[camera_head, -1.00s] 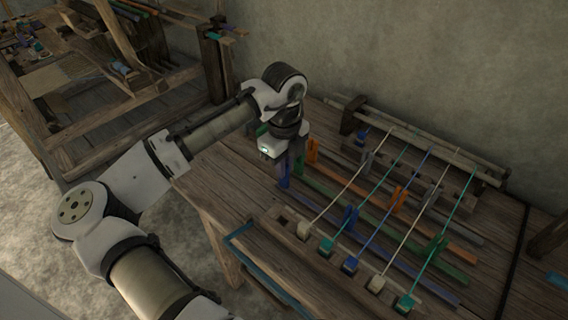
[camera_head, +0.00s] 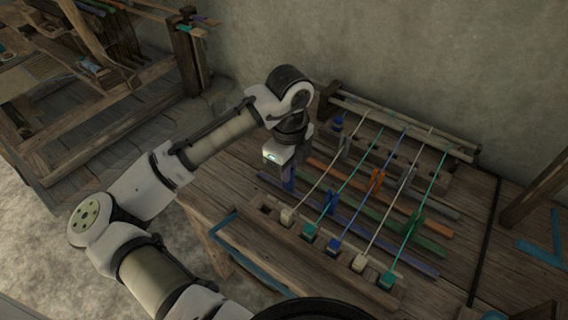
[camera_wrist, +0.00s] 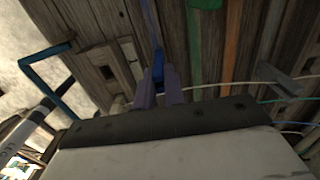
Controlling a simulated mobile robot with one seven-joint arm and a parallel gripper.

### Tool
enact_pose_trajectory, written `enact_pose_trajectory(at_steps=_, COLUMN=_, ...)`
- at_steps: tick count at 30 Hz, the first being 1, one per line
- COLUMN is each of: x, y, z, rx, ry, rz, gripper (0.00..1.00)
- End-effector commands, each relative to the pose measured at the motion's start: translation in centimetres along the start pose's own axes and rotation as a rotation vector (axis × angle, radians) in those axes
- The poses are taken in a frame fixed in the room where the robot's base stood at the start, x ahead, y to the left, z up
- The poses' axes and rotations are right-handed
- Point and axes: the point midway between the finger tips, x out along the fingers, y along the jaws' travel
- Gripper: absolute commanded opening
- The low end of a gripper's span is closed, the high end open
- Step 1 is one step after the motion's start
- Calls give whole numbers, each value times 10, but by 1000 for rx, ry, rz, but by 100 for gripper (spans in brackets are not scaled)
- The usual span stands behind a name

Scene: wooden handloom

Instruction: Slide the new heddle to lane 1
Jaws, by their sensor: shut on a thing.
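My gripper (camera_head: 288,166) is shut on a blue heddle (camera_head: 289,180), which stands on the blue rail (camera_head: 398,258) near the rail's left end. In the wrist view, the fingers (camera_wrist: 159,92) stand on either side of the blue heddle (camera_wrist: 158,68). The leftmost, pale thread (camera_head: 318,187) runs just to the right of the held heddle, with a visible gap between them. Part of the held heddle is hidden by the fingers.
Green, orange and grey rails lie behind the blue one. Thread blocks (camera_head: 334,245) line the front beam. A blue bracket (camera_head: 222,224) is at the table's left edge.

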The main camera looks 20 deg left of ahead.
Motion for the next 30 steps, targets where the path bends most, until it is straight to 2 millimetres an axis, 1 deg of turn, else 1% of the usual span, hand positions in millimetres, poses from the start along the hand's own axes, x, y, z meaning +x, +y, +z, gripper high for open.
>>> enact_pose_trajectory(at_steps=1, x=0, y=0, z=0, rx=-1, ry=0, rz=-1, gripper=0)
enact_pose_trajectory(at_steps=2, x=0, y=0, z=0, rx=-1, ry=0, rz=-1, gripper=13)
enact_pose_trajectory(at_steps=6, x=0, y=0, z=0, rx=-1, ry=0, rz=-1, gripper=32)
enact_pose_trajectory(at_steps=7, x=0, y=0, z=0, rx=0, ry=0, rz=-1, gripper=33)
enact_pose_trajectory(at_steps=15, x=-1, y=0, z=0, rx=0, ry=-1, rz=0, gripper=33)
enact_pose_trajectory(at_steps=19, x=-11, y=0, z=0, rx=1, ry=-1, rz=0, gripper=33)
enact_pose_trajectory(at_steps=23, x=-34, y=-1, z=0, rx=2, ry=-2, rz=-2, gripper=33)
enact_pose_trajectory(at_steps=30, x=-92, y=0, z=1, rx=-1, ry=-5, rz=-1, gripper=33)
